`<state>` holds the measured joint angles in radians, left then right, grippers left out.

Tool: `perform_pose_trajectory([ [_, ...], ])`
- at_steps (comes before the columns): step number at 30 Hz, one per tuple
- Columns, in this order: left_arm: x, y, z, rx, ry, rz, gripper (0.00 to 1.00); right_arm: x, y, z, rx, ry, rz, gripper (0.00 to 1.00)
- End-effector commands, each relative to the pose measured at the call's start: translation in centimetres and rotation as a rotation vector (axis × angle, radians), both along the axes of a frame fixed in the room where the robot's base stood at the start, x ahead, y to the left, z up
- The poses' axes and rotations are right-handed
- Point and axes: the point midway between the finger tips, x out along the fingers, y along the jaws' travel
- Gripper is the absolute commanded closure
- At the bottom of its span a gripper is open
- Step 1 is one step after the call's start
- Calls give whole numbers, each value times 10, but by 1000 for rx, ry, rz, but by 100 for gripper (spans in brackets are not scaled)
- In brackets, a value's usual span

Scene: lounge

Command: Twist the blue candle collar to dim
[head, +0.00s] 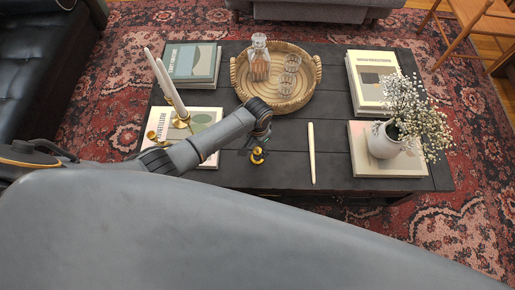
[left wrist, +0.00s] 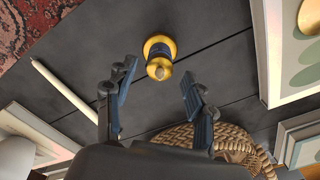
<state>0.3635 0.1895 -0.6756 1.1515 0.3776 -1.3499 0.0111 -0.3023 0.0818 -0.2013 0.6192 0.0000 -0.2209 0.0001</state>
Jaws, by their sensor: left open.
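A small gold candle holder (head: 257,156) stands on the dark table near its front edge, partly hidden by my left gripper (head: 254,141). In the left wrist view the gold holder (left wrist: 160,47) shows a dark blue collar (left wrist: 165,57) around its stem, below a gold top cup. My left gripper (left wrist: 158,76) is open, its two fingers apart and empty. The holder lies just beyond the gap between the fingertips, not visibly touched. A loose white candle (head: 311,152) lies on the table to the right; it also shows in the left wrist view (left wrist: 64,90). My right gripper is not visible.
A round woven tray (head: 306,92) with a decanter (head: 259,58) and glasses stands at the back. Books lie on both sides. White candles (head: 168,82) stand in brass holders at left. A flower vase (head: 383,141) stands on a book at right.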

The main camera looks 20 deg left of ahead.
Motion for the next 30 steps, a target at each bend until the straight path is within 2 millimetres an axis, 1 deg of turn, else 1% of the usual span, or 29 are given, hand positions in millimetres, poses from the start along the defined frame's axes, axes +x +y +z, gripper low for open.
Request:
perform_pose_trajectory([
  [1,0,0,-7,0,0,0,46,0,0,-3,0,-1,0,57],
  [5,0,-1,-14,0,0,-1,46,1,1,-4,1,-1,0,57],
  [14,0,-1,-15,-1,-2,-1,46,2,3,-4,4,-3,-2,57],
  [15,0,-1,-15,-1,-2,-1,54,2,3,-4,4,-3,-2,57],
  [17,0,0,-15,-1,-2,-1,66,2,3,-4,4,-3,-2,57],
  [18,0,0,-15,-1,-2,-1,75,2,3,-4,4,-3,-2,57],
  [20,0,0,-15,-1,-2,-1,87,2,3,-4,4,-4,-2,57],
  [21,0,0,-15,-1,-2,-1,95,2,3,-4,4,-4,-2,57],
  [22,0,0,-15,-1,-2,-1,100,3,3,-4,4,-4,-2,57],
  [30,0,-1,-14,-2,-1,-24,100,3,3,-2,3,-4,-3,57],
])
